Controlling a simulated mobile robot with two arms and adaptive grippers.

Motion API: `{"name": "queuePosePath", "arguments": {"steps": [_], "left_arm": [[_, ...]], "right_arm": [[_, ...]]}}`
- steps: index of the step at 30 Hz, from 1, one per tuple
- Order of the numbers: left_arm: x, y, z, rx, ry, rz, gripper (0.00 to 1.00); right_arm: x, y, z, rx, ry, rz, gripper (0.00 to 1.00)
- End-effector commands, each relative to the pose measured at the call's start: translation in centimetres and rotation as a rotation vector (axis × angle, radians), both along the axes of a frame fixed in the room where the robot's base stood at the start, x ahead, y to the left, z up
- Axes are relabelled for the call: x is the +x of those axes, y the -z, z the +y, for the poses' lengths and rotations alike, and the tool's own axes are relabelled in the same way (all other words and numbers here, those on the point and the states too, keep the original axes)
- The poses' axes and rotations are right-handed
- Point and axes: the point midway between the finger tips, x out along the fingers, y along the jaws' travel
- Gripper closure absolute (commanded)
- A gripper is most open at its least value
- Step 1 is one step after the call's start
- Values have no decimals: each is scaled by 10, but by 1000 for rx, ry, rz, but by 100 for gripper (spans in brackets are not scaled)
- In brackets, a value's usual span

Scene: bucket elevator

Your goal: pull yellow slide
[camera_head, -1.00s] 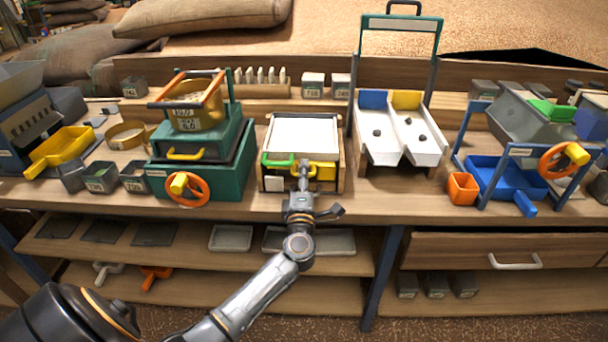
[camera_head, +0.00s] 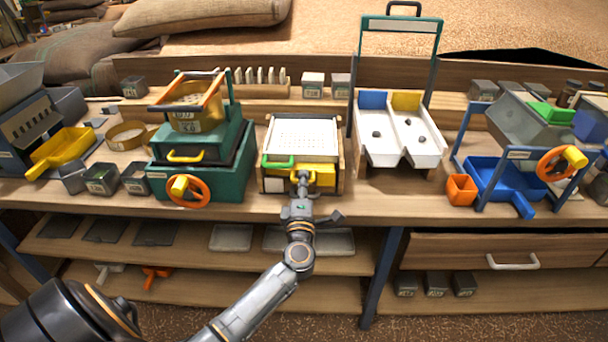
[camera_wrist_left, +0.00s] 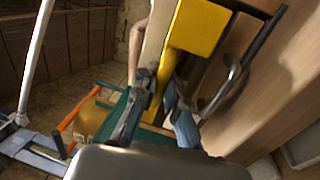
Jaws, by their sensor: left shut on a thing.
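The yellow slide (camera_head: 325,177) sticks out of the front of a white-topped wooden box (camera_head: 338,146) on the bench, just right of a green handle (camera_head: 278,163). My left gripper (camera_head: 303,177) is at the left part of the yellow slide's front, shut on it. In the left wrist view, the yellow slide (camera_wrist_left: 198,28) runs down as a narrow strip between the fingers of my left gripper (camera_wrist_left: 158,98). The fingers hide part of the strip. My right gripper is not in view.
A green machine with an orange crank wheel (camera_head: 188,190) stands close to the left. A two-channel white chute (camera_head: 400,140) stands to the right. Small grey bins (camera_head: 101,178) sit at the left. The bench's front edge and lower shelves lie below my arm.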

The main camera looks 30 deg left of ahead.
Motion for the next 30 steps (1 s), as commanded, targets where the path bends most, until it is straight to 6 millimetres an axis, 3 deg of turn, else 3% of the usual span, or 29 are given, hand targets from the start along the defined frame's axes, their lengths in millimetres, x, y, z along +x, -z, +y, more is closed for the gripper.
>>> {"name": "queuePosePath", "arguments": {"steps": [4,5,8,20,30], "left_arm": [[-1,7,-2,-4,3,9,100],[-1,7,-2,-5,3,10,86],[-1,7,-2,-4,3,9,67],[-6,7,-5,-4,3,8,67],[-63,18,-39,-5,3,10,67]], "right_arm": [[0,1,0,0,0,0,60],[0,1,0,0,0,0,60],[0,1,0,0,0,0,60],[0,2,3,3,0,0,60],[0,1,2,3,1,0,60]]}}
